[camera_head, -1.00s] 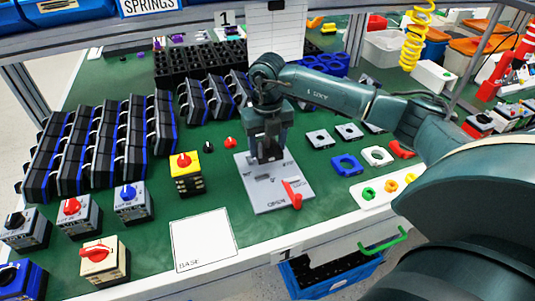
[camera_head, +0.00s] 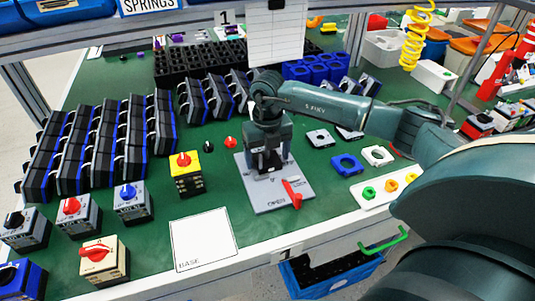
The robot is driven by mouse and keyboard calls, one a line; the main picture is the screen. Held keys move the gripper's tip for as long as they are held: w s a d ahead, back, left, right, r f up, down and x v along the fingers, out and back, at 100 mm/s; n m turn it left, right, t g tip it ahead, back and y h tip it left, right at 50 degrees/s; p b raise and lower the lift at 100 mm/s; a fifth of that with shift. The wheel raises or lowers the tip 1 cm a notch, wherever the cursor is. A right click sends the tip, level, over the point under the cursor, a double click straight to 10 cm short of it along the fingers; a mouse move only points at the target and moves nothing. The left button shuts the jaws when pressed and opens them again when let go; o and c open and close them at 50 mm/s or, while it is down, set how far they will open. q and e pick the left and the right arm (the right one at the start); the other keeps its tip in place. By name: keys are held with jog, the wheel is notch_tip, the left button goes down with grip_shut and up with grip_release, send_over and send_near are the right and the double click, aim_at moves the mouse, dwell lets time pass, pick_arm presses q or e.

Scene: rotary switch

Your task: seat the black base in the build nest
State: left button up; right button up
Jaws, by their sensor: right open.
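The build nest (camera_head: 275,195) is a light grey plate with a red lever (camera_head: 291,194), on the green bench in the middle of the view. My right gripper (camera_head: 268,168) points down over the back half of this plate. Its fingers are open and stand low, close to the plate. A dark shape, which may be the black base, shows between and behind the fingers. The fingers hide most of it, so I cannot tell whether it sits flat in the nest. My left gripper is not in view.
A white sheet marked BASE (camera_head: 204,239) lies empty at the front. A yellow switch box (camera_head: 186,174) stands left of the nest. Racks of black parts (camera_head: 100,145) fill the left.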

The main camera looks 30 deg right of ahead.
notch_tip(320, 180, up, 12)
jog(key=shift+r, duration=0.2)
dwell(0.4)
dwell(0.5)
